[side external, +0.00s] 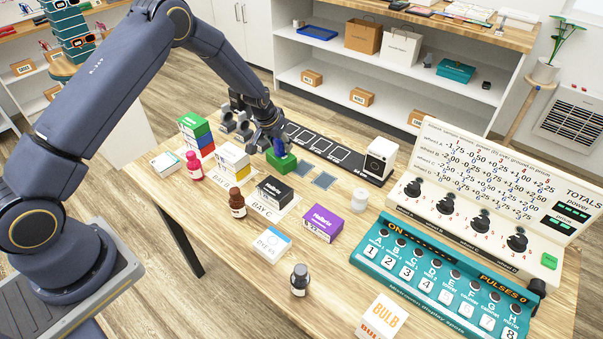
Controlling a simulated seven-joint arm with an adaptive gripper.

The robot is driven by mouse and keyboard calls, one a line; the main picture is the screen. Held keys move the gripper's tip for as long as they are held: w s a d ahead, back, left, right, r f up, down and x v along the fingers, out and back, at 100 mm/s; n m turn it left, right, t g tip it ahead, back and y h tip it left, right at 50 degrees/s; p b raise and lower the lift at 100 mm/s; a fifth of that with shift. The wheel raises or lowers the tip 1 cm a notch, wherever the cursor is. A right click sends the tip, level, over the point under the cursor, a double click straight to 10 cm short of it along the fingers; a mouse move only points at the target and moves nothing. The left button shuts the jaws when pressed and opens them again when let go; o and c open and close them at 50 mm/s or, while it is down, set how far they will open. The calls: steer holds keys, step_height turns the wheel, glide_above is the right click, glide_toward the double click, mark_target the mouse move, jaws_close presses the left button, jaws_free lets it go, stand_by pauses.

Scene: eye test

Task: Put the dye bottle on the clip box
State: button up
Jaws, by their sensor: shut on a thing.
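My gripper (277,140) points down near the far side of the table, shut on a small blue bottle (280,148). The fingers hide much of it. The blue bottle is right over a green box (283,163); I cannot tell whether it touches the box's top. No label is readable on either, so I cannot confirm which are the dye bottle and the clip box.
Boxes near my gripper are a coloured stack (196,135), a yellow-and-white box (233,158), a black box (273,191) and a purple box (322,225). A teal switch panel (440,275) fills the right side. A white device (380,158) stands behind. The front left tabletop is clear.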

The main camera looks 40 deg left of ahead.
steer(key=o, duration=1.2)
steer(key=s+d+f+v, duration=0.1)
steer(key=v, duration=1.3)
steer(key=s+d+v, duration=0.1)
steer(key=s+v, duration=0.1)
steer(key=v, duration=1.2)
steer(key=s+d+r+m, duration=0.1)
steer(key=s+r, duration=0.2)
steer(key=s, duration=0.8)
steer(key=s+d+r+t, duration=0.1)
steer(key=s+r, duration=0.3)
steer(key=s, duration=0.7)
steer(key=shift+s+d+m+h, duration=0.3)
steer(key=shift+d+m, duration=0.1)
steer(key=shift+d, duration=0.2)
